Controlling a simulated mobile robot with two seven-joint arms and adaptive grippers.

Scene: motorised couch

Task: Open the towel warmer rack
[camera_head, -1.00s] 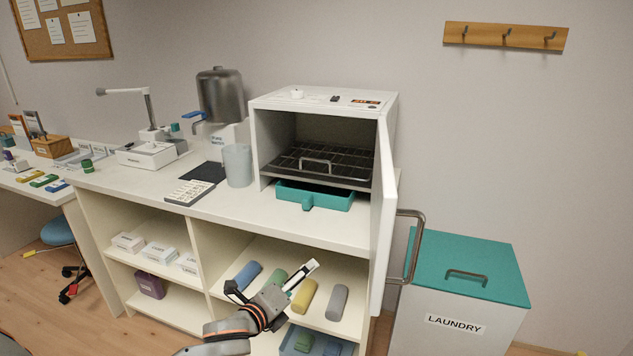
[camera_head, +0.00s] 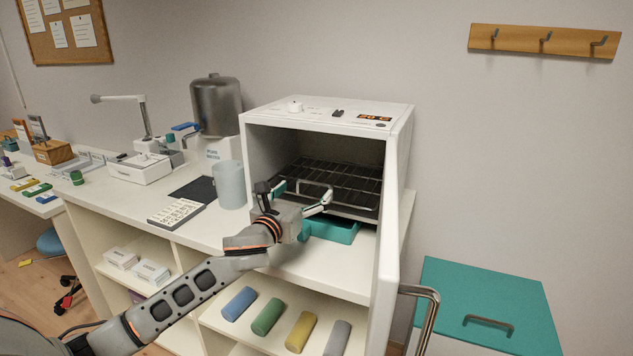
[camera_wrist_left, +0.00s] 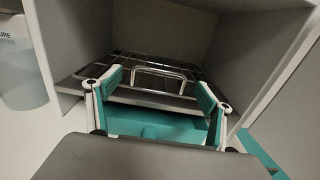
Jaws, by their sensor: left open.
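The towel warmer (camera_head: 330,125) is a white box on the counter, its door (camera_head: 391,250) swung open to the right. Inside is a dark wire rack (camera_head: 345,178) with a metal handle at its front; the handle also shows in the left wrist view (camera_wrist_left: 160,73). A teal tray (camera_head: 335,232) sits below the rack. My left gripper (camera_head: 299,196) is open in front of the warmer. In the left wrist view its fingers (camera_wrist_left: 160,92) stand on either side of the handle, which lies ahead between them. Contact cannot be told. My right gripper is not in view.
A translucent cup (camera_head: 230,185) and a white keypad-like block (camera_head: 175,212) stand left of the warmer. Rolled towels (camera_head: 268,316) lie on the shelf below. A teal-lidded laundry bin (camera_head: 490,305) is at the right.

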